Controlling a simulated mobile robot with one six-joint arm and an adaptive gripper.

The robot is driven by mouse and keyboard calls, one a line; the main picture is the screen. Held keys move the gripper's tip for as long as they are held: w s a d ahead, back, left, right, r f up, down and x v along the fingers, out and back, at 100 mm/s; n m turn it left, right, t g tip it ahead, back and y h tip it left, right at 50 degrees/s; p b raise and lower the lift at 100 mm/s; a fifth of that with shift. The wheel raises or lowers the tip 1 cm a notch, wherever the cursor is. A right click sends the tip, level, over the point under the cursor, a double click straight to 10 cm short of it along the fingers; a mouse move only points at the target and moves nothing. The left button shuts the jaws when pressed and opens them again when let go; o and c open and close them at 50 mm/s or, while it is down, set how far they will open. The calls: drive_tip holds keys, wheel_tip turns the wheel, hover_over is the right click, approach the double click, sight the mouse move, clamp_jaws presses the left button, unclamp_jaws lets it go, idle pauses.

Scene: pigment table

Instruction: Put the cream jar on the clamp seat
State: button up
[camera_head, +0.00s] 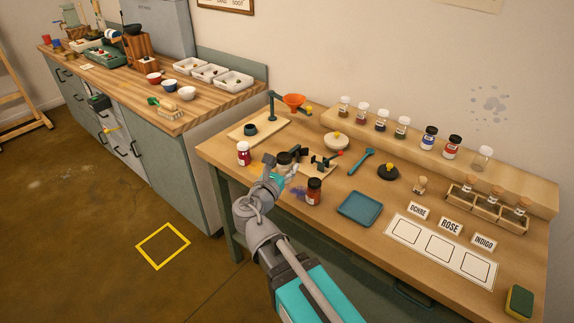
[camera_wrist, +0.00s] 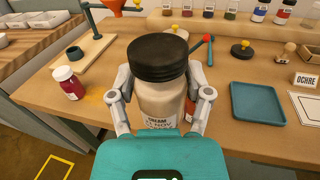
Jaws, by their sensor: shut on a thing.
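The cream jar (camera_wrist: 160,98) is upright in the wrist view, pale with a black lid and a label reading CREAM. My gripper (camera_wrist: 162,105) is shut on its sides; in the head view my gripper (camera_head: 283,173) holds the jar (camera_head: 284,159) over the front of the table. Whether the jar's base touches anything is hidden. The clamp (camera_head: 325,161), with black arms and a red-tipped handle, stands on a small wooden board just right of the jar. In the wrist view the jar hides most of it, and only its red handle tip (camera_wrist: 208,38) shows clearly. The seat itself is hard to make out.
A red jar (camera_head: 243,153) stands left of my gripper, and a brown jar (camera_head: 314,190) stands close on its right. A funnel stand (camera_head: 270,115) and a pale bowl (camera_head: 336,142) are behind. A blue tray (camera_head: 359,208) lies to the right, with bare tabletop around it.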

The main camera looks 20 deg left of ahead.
drive_tip(key=w+d+r+m+h+p, duration=0.1)
drive_tip(key=w+d, duration=0.5)
drive_tip(key=w, duration=0.5)
drive_tip(key=shift+w, duration=0.25)
drive_tip(key=shift+w, duration=0.1)
drive_tip(key=shift+w+a+f+b, duration=0.85)
drive_tip(key=shift+w+f+b, duration=0.65)
drive_tip(key=shift+w, duration=0.5)
drive_tip(key=shift+w+a+f+b, duration=0.8)
drive_tip(key=shift+w+f+b, duration=0.7)
drive_tip(key=shift+w, duration=0.45)
drive_tip(key=shift+w+a+f+b, duration=0.85)
drive_tip(key=shift+w+f+b, duration=0.65)
drive_tip(key=shift+w, duration=0.5)
